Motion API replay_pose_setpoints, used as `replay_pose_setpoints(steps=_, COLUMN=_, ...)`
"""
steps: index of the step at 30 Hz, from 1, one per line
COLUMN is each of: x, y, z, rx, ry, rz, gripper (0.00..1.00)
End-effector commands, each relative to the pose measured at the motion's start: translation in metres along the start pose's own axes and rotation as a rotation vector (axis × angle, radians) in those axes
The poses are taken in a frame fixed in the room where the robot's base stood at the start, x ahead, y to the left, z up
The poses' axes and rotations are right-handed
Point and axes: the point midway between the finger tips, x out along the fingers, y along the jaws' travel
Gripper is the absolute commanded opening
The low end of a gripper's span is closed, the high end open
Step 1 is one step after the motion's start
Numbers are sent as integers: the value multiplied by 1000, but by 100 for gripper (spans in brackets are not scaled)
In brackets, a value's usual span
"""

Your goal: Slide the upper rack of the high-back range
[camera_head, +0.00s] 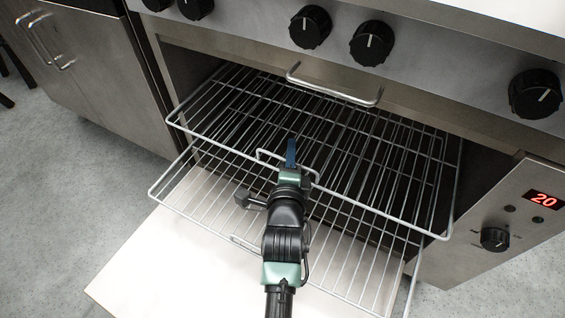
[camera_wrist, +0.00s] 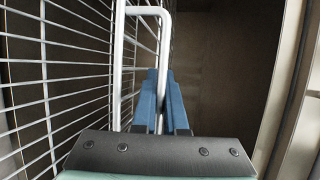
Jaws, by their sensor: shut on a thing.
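The upper rack (camera_head: 345,150) of the range is a grid of metal wires, drawn partly out of the open oven. It also shows upright along the left of the wrist view (camera_wrist: 47,95). Its wire handle (camera_head: 264,152) sticks out at the middle of the front rail. In the wrist view the handle (camera_wrist: 145,11) is a pale U-shaped bar running between the blue fingers. My gripper (camera_head: 291,152) is shut on this handle, and its fingers also show in the wrist view (camera_wrist: 161,100). My arm hides part of the front rail.
A lower rack (camera_head: 182,207) is also partly out, beneath the upper one. The oven door (camera_head: 140,262) hangs open below. A door handle-like bar (camera_head: 335,90) and black knobs (camera_head: 372,43) are above the opening. A control panel (camera_head: 497,215) reading 20 is at right; floor (camera_head: 50,190) is clear at left.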

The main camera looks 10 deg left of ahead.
Motion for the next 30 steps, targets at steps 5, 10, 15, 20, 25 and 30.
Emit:
replay_pose_setpoints(steps=5, x=37, y=-6, z=-15, rx=1, ry=1, rz=-1, gripper=0)
replay_pose_setpoints(steps=10, x=64, y=-10, z=-27, rx=0, ry=2, rz=0, gripper=0)
replay_pose_setpoints(steps=15, x=78, y=-15, z=-32, rx=1, ry=0, rz=1, gripper=0)
replay_pose_setpoints(steps=20, x=79, y=-17, z=-33, rx=1, ry=1, rz=2, gripper=0)
replay_pose_setpoints(steps=25, x=79, y=-17, z=-34, rx=1, ry=1, rz=0, gripper=0)
replay_pose_setpoints(steps=30, x=79, y=-18, z=-33, rx=1, ry=1, rz=0, gripper=22)
